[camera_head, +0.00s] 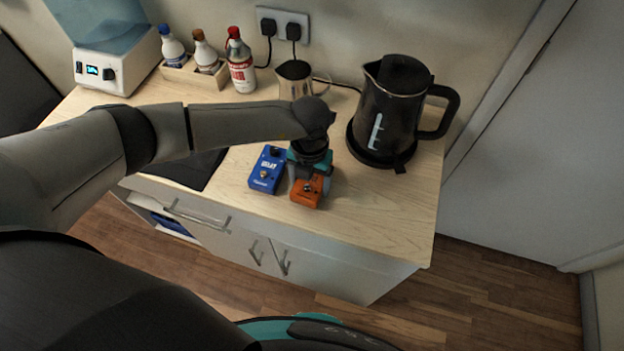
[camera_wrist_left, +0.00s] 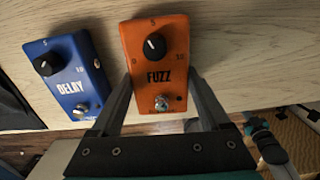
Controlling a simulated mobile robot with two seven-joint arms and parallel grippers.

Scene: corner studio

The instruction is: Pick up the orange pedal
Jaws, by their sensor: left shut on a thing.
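The orange pedal (camera_head: 308,191), marked FUZZ, is on the wooden countertop next to a blue pedal. It also shows in the left wrist view (camera_wrist_left: 160,52), with a black knob and a metal footswitch. My left gripper (camera_head: 306,183) reaches down over it from above, with one finger on each side. The left wrist view shows the fingers (camera_wrist_left: 160,100) shut on the orange pedal's sides near its footswitch end. I cannot tell whether the pedal is lifted off the counter.
The blue DELAY pedal (camera_head: 268,169) stands close on the left of the orange one. A black kettle (camera_head: 390,112) stands at the right, with a steel pitcher (camera_head: 295,80) behind. Bottles (camera_head: 241,62) stand at the back. The counter's right front is clear.

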